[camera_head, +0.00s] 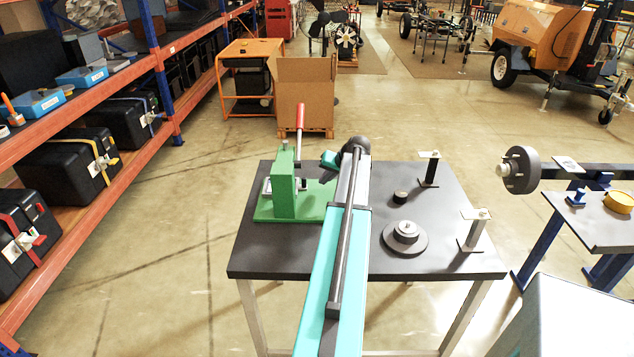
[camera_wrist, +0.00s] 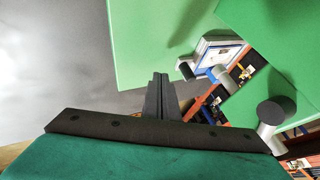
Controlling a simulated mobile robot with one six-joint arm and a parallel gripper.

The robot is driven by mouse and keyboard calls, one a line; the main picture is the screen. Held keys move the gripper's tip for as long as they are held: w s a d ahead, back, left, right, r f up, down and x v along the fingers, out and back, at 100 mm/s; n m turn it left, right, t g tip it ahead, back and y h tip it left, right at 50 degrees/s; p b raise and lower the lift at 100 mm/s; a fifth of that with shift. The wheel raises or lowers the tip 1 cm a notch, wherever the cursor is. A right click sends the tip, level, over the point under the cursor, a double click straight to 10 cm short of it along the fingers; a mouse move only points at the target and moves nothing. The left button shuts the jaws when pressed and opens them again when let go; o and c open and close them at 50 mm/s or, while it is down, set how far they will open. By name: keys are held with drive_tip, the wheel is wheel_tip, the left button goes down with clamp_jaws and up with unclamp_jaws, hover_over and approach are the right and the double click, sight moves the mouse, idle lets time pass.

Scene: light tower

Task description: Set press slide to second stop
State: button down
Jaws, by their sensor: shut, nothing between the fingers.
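The green press (camera_head: 284,190) stands on the left part of the dark table in the head view, with a red-gripped lever (camera_head: 300,118) rising from it. A small pale, silvery part (camera_head: 268,187) shows at its column; I cannot tell which stop the slide is at. In the wrist view, green press plates (camera_wrist: 165,40) fill the top, with a blue-and-white framed part (camera_wrist: 215,50) and a dark-capped pin (camera_wrist: 276,112) to the right. My gripper (camera_wrist: 160,82) is shut and empty, close to the press. In the head view its fingertips are not clearly visible near my arm's end.
The dark table (camera_head: 250,255) also carries a round flanged piece (camera_head: 406,236), a small dark puck (camera_head: 400,197) and two posts (camera_head: 429,170) (camera_head: 474,230) on the right. Shelving with black cases (camera_head: 68,165) stands left. A cardboard box (camera_head: 305,90) stands behind the table.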

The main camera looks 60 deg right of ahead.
drive_tip(key=b+v, duration=0.2)
drive_tip(key=v, duration=0.7)
drive_tip(key=shift+w, duration=0.15)
drive_tip(key=shift+a, duration=0.1)
